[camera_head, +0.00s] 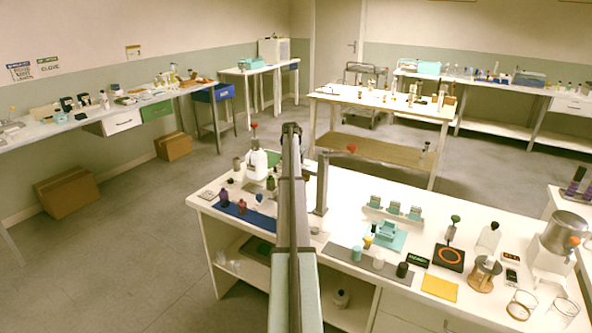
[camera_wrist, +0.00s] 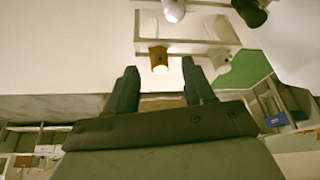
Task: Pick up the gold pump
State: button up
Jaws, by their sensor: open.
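In the wrist view a short gold-brown cylinder with a bright pale end (camera_wrist: 158,60) shows ahead of my gripper (camera_wrist: 157,72), roughly between the lines of the fingertips. It looks like the gold pump, set against a pale rack-like frame (camera_wrist: 185,46). My gripper's two dark fingers are apart, with nothing held between them. A small gap seems to show between the fingertips and the gold piece, but the depth is hard to judge. In the head view my arm reaches up the middle, its end (camera_head: 291,129) above the near table. I cannot pick out the gold pump there.
In the wrist view a white round piece (camera_wrist: 173,10), a dark piece (camera_wrist: 249,12) and a green panel (camera_wrist: 245,70) are close by. In the head view the near table (camera_head: 335,262) carries many small items, with a tall grey post (camera_head: 322,183) right of my arm.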

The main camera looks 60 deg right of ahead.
jog(key=shift+x, duration=0.8)
jog(key=shift+c, duration=0.5)
grip_shut()
